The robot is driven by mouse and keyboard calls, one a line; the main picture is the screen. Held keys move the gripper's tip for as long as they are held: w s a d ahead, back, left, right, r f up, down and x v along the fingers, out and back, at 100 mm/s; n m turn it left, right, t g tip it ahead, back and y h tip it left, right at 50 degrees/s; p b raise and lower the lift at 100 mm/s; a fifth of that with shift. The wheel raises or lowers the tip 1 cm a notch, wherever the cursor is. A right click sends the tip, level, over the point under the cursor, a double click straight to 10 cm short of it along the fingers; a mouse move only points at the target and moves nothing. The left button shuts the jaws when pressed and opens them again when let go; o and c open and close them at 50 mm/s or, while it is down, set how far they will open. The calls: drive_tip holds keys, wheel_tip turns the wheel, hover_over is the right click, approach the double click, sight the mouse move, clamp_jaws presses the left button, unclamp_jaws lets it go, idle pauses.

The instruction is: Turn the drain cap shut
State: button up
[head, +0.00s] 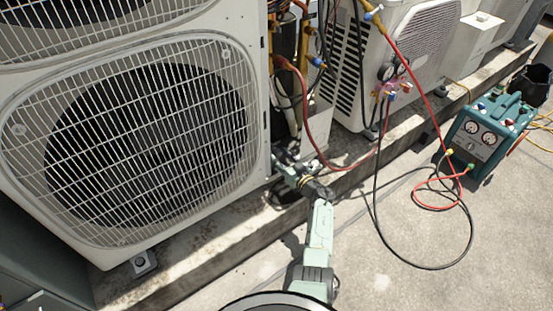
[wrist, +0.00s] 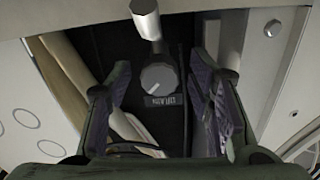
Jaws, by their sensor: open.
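The drain cap (wrist: 158,79) is a round grey knob with a pale pointer mark, below a light metal pipe end in the wrist view. A small dark label (wrist: 164,100) with upside-down lettering sits just under it. My gripper (wrist: 159,72) is open, with one dark finger left of the cap and one right of it, and visible gaps on both sides. How far the fingertips stand from the cap in depth I cannot tell. In the head view my gripper (head: 282,160) reaches in at the right edge of the large condenser, and the cap is hidden there.
The large condenser (head: 225,50) fills the left. Pipes and a red hose (head: 305,110) hang close to my gripper. A second condenser (head: 425,35) stands behind. A teal gauge machine (head: 484,140) with hoses lies right. Concrete floor at the lower right is mostly clear.

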drive_tip(key=shift+b+x, duration=0.45)
drive_tip(key=shift+x, duration=0.7)
drive_tip(key=shift+c, duration=0.5)
clamp_jaws()
